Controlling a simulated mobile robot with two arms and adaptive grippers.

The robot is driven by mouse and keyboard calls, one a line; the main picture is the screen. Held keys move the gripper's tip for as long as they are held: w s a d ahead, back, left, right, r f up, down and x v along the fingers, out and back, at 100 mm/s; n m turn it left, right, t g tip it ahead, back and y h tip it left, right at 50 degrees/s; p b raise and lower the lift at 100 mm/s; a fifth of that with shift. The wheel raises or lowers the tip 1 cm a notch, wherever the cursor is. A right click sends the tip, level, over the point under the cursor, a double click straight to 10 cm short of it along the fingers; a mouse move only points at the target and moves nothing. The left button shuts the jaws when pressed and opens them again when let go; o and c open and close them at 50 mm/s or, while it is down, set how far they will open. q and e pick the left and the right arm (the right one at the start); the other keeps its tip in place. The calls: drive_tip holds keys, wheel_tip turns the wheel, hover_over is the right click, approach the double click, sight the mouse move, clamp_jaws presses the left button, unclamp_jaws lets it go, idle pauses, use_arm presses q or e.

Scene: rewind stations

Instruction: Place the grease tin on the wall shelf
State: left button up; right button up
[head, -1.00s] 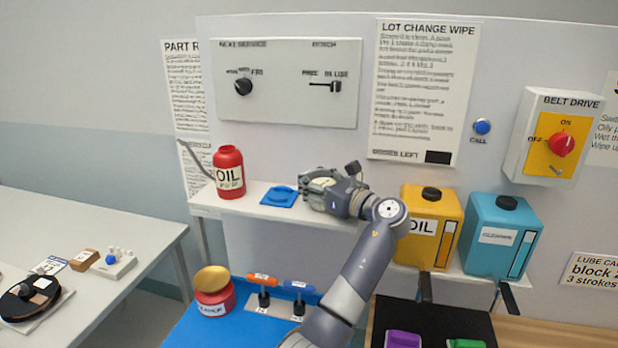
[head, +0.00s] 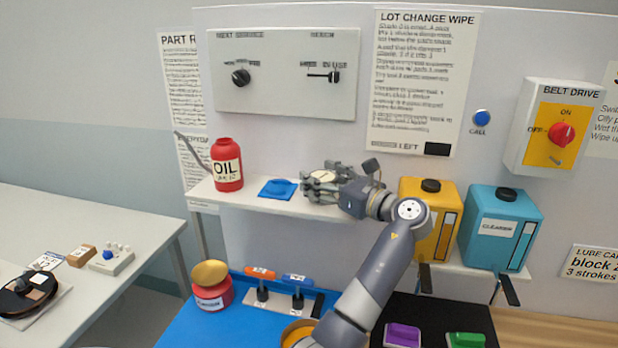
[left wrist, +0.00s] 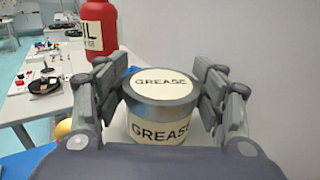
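The grease tin (left wrist: 162,110), grey with a cream label and lid, stands upright on the wall shelf (left wrist: 118,125) in the left wrist view. In the head view the tin (head: 328,175) is partly hidden by my left gripper (head: 322,184), on the wall shelf (head: 240,200) right of a blue pad. My left gripper's fingers (left wrist: 165,92) are spread on both sides of the tin, with a narrow gap seen at the right; contact at the left is hard to tell. My right gripper is not in view.
A red oil bottle (head: 227,165) and the blue pad (head: 278,188) are on the shelf to the left. Yellow (head: 420,190) and blue (head: 500,228) jugs stand to the right.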

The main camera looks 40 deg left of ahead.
use_arm(q)
drive_tip(key=d+b, duration=0.1)
drive_tip(key=d, duration=0.6)
drive_tip(key=shift+s+d+b, duration=0.15)
drive_tip(key=shift+d+b, duration=0.15)
